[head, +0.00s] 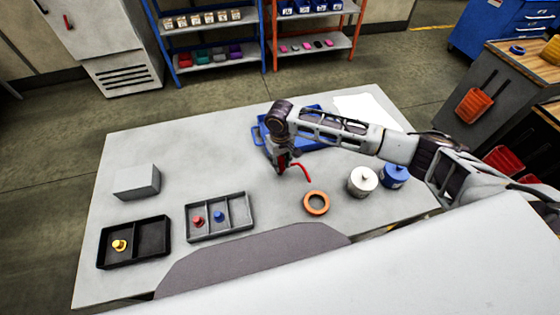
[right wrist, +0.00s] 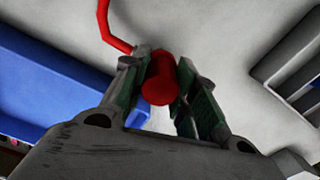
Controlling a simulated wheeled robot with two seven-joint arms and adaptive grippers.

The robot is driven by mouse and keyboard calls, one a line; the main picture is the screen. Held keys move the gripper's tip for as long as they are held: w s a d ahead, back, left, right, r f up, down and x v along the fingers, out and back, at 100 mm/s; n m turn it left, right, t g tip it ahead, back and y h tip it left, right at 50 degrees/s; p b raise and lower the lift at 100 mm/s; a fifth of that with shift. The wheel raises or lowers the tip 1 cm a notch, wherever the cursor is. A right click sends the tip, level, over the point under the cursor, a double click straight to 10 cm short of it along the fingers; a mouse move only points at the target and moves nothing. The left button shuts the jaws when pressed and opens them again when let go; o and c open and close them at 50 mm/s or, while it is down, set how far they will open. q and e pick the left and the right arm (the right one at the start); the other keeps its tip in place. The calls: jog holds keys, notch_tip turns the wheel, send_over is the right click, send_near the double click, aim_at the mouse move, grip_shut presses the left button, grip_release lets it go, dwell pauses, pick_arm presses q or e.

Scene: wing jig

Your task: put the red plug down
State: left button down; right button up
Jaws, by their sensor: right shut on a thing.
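My right gripper (head: 284,168) hangs over the back middle of the white table, beside the blue tray. It is shut on the red plug (head: 283,160), mostly hidden by the fingers in the head view. In the right wrist view the red plug (right wrist: 159,80) sits between the two fingers, its rounded end towards the camera. A bent red strip (right wrist: 112,28) runs out beside the left finger; in the head view this red strip (head: 301,169) curves right of the gripper. I cannot tell whether the plug touches the table. My left gripper is not in view.
A blue tray (head: 257,137) lies behind the gripper, partly hidden by my arm. An orange ring (head: 316,203), white pot (head: 362,182) and blue pot (head: 396,175) stand right. Grey tray (head: 216,236), black tray (head: 151,259) and grey block (head: 136,182) are left. The table's middle (head: 220,165) is clear.

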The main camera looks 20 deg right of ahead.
jog(key=shift+f, duration=0.1)
dwell(0.3)
jog(key=o, duration=1)
notch_tip(320, 180, up, 12)
jog(key=shift+b, duration=0.3)
jog(key=shift+o, duration=0.4)
